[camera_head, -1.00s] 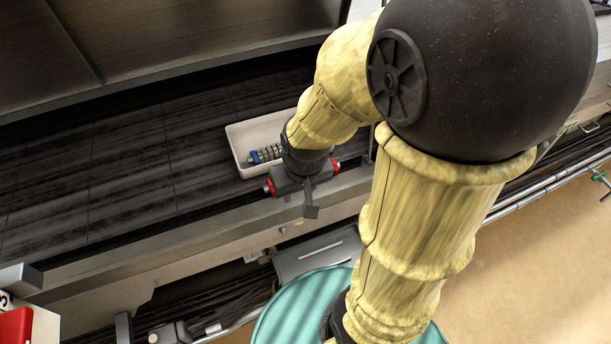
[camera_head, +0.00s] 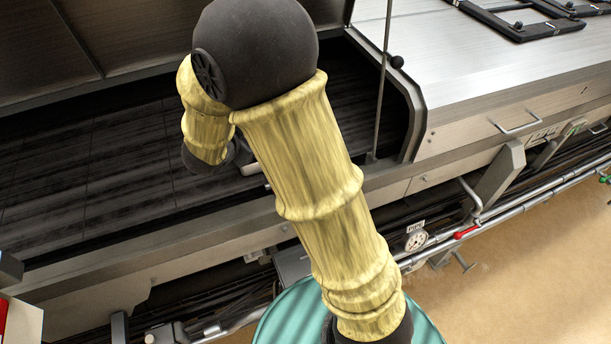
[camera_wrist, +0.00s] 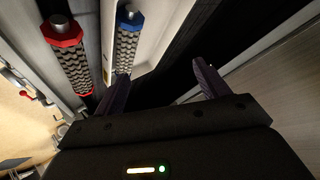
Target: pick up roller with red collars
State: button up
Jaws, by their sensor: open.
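The roller with red collars (camera_wrist: 75,60) lies at the upper left of the wrist view, with a dark ribbed body and a red collar at each end. A similar roller with a blue collar (camera_wrist: 127,50) lies beside it to the right, a pale wall between them. My gripper (camera_wrist: 163,78) is open and empty. Its left finger is near the lower end of the blue-collared roller in the picture, and its right finger is over a dark area. The red-collared roller is left of both fingers. In the head view my arm hides both rollers and the gripper.
A small part of the white tray (camera_head: 250,167) shows beside my arm in the head view. The dark slatted bed (camera_head: 90,165) is largely clear. A metal front rail (camera_head: 150,248) edges it, and a steel housing (camera_head: 500,70) stands at the right.

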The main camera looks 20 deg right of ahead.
jog(key=s+a+f+m+g+h+b, duration=0.1)
jog(key=s+f+m+g+h, duration=0.3)
jog(key=s, duration=0.5)
jog(key=m+g+h, duration=0.2)
jog(key=shift+s+a+f+m+h, duration=0.2)
jog(key=shift+s+f+m+h, duration=0.1)
jog(key=shift+h, duration=0.1)
jog(key=p+x, duration=0.1)
jog(key=x, duration=1.1)
jog(key=shift+p, duration=0.4)
jog(key=shift+d+f, duration=0.1)
jog(key=shift+d, duration=0.05)
jog(key=x, duration=0.2)
jog(key=p+x, duration=0.1)
jog(key=x, duration=0.2)
jog(key=shift+w+f+p, duration=0.1)
jog(key=shift+f+p, duration=0.2)
